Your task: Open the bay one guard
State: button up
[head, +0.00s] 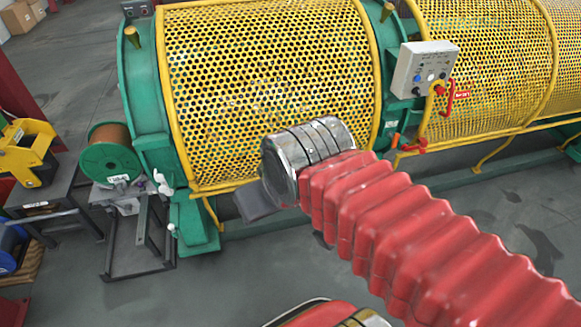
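A yellow perforated guard (265,75) curves over the near bay of the green machine, between two green end frames. It is down, with its lower rail along the front. I take it for the bay one guard, but no label on it can be read. My gripper (254,203) shows only as a dark grey piece beyond the silver wrist, in front of the guard's lower edge. Its fingertips are hidden, so I cannot tell whether it is open. My arm in its red bellows covers the guard's lower right corner.
A grey control box (422,70) with buttons and a red handle (450,97) stands right of the guard. An orange-red lever (408,145) sits below it. A second yellow guard (495,75) continues right. A green spool (112,158) on a stand is at left. Floor in front is clear.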

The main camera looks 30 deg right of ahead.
aim_at(169, 96)
jog(key=i, duration=0.9)
jog(key=u, duration=0.05)
